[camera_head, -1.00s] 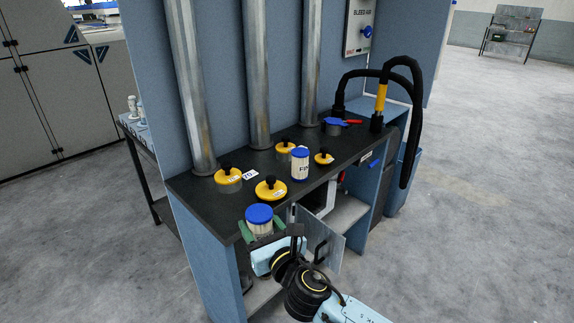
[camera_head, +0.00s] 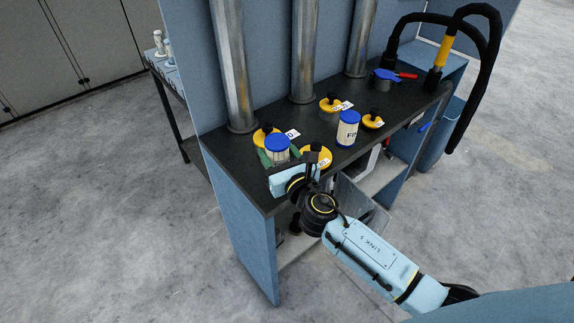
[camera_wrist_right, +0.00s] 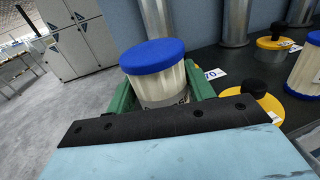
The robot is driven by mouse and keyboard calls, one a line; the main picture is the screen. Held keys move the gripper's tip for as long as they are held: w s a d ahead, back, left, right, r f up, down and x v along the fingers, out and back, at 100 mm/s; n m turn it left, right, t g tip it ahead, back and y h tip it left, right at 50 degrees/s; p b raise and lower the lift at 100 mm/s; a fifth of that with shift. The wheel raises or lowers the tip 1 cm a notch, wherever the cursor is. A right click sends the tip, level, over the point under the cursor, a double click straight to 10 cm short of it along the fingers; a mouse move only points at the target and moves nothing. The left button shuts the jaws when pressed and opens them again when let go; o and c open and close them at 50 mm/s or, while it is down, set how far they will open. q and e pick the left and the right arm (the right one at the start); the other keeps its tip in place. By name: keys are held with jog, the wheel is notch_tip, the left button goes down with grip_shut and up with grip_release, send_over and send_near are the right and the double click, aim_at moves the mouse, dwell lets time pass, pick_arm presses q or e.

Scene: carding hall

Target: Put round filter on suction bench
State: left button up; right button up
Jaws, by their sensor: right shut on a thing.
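The round filter (camera_head: 278,150) is a pale pleated cylinder with a blue cap, upright between the green fingers of my right gripper (camera_head: 277,157). The right wrist view shows the filter (camera_wrist_right: 160,85) close up, with a green finger on each side of it. My right gripper is shut on it over the front left part of the dark suction bench top (camera_head: 232,160). I cannot tell whether its base touches the bench. A second blue-capped filter (camera_head: 348,130) stands upright farther right on the bench. My left gripper is not in view.
Yellow lids with black knobs (camera_head: 331,103) sit around the bench top, one (camera_head: 316,155) close beside my gripper. Metal pipes (camera_head: 304,55) rise at the back. A black hose (camera_head: 480,80) arches at the right. An open cabinet door (camera_head: 355,205) hangs below the front edge.

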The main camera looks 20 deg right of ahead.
jog(key=shift+f+b, duration=1.5)
jog(key=shift+f, duration=0.9)
jog(key=shift+f, duration=0.25)
jog(key=o, duration=1)
jog(key=shift+r, duration=0.1)
jog(key=shift+r, duration=0.1)
